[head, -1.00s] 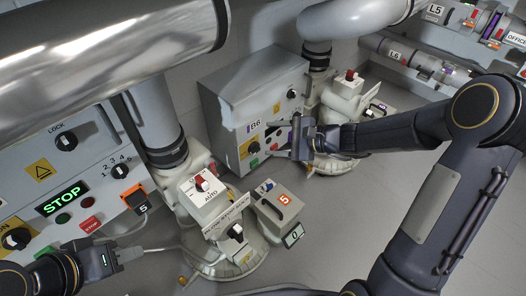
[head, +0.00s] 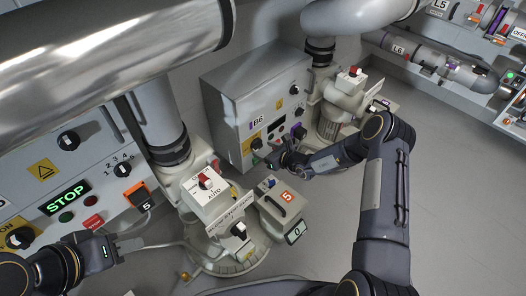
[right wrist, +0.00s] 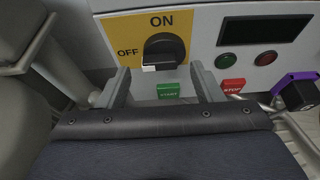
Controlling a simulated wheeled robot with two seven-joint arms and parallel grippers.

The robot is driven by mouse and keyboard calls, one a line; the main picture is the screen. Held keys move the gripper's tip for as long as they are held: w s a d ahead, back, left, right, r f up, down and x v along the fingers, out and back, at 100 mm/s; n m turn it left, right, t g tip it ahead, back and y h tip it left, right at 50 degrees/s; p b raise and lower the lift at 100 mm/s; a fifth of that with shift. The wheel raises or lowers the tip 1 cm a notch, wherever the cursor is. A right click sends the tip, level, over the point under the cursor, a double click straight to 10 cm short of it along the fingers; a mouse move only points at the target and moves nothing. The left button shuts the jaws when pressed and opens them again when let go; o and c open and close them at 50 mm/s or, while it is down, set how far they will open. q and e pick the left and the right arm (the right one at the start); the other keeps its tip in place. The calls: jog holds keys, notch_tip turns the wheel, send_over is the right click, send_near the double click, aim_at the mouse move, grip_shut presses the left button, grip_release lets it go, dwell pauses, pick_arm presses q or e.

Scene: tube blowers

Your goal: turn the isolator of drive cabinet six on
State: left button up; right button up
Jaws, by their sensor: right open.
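The drive cabinet B6 (head: 240,90) is a grey box in the middle of the head view. Its isolator (right wrist: 165,48) is a black rotary knob on a yellow plate marked ON at the top and OFF at the left. The knob's white end shows at its lower left, on the OFF side. My right gripper (right wrist: 161,84) is open and empty, its fingers apart in front of and below the isolator, one to each side. In the head view the right gripper (head: 277,157) is close to the cabinet's lower front. My left gripper (head: 112,249) is at the lower left, away from B6; its jaws are unclear.
A green START button (right wrist: 168,90) sits between the right fingers, and a red STOP button (right wrist: 233,86) is just right of them. A purple-framed plug (right wrist: 297,92) is further right. The floor at right is clear.

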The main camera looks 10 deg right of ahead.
jog(key=shift+x, duration=0.9)
jog(key=c, duration=1)
